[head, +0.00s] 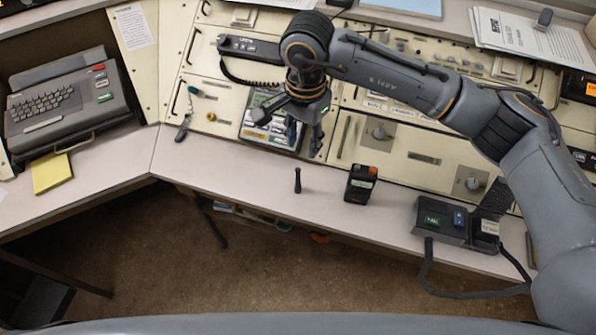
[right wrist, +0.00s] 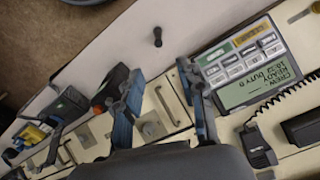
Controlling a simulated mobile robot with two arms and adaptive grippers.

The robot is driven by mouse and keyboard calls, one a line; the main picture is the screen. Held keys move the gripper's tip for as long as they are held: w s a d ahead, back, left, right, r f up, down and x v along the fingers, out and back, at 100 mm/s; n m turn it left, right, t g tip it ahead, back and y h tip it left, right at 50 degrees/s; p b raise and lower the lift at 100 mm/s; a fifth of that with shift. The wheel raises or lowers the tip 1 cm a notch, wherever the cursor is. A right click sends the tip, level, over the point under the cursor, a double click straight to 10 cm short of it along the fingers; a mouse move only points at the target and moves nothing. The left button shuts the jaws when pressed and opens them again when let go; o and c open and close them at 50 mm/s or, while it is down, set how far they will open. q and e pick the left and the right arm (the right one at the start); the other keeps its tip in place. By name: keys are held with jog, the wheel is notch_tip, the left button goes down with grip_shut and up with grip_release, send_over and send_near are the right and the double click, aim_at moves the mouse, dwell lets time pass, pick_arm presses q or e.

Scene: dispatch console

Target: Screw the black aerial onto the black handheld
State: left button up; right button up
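The black aerial (head: 297,180) stands upright on the light desk, left of the handheld, and also shows in the right wrist view (right wrist: 157,37). The black handheld (head: 359,186) stands on the desk with an orange part on top. In the right wrist view the handheld (right wrist: 108,88) is partly hidden behind a finger. My right gripper (head: 304,130) is above the back of the desk, behind the aerial and apart from it. In the right wrist view its fingers (right wrist: 158,72) are spread with nothing between them. My left gripper is not in view.
A charger-like dark unit (head: 443,222) with a looped strap sits right of the handheld. A display panel (right wrist: 252,70) and a corded handset (head: 250,47) are at the console. A typewriter-like keyboard unit (head: 70,105) is at left. The desk's front edge (head: 250,208) is close to the aerial.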

jog(key=p, duration=0.1)
send_over(298, 188)
jog(key=w, duration=0.1)
jog(key=f, duration=0.8)
jog(key=shift+w+d+f, duration=0.1)
jog(key=shift+d+f, duration=0.05)
jog(key=shift+d, duration=0.15)
jog(key=shift+f, duration=0.3)
jog(key=f, duration=0.1)
jog(key=f+p, duration=0.1)
jog(key=f, duration=0.1)
jog(key=f+p, duration=0.1)
jog(key=shift+s+a+f, duration=0.2)
jog(key=shift+s+a, duration=0.1)
jog(key=shift+f, duration=0.3)
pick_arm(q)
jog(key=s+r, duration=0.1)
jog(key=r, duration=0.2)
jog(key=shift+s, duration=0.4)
